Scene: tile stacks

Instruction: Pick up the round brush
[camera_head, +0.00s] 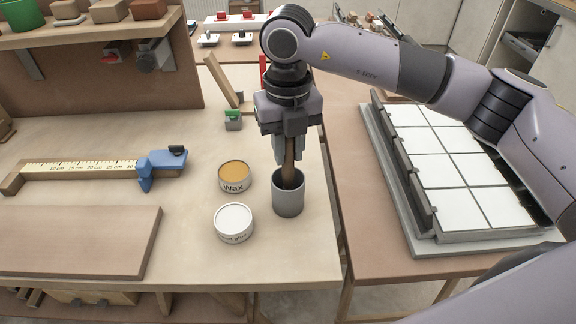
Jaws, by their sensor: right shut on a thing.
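My right gripper (287,153) points down above a grey cup (288,197) near the right edge of the wooden workbench (285,262). It is shut on the brown handle of the round brush (289,174). The handle runs down into the cup, and its lower end and the bristles are hidden inside. I cannot tell whether the brush touches the cup's bottom. My left gripper is not in view.
A wax tin (234,176) and a white-topped tin (233,221) stand just left of the cup. A blue clamp (160,165) and a wooden board (75,240) lie farther left. White tiles (430,165) fill a tray on the right table.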

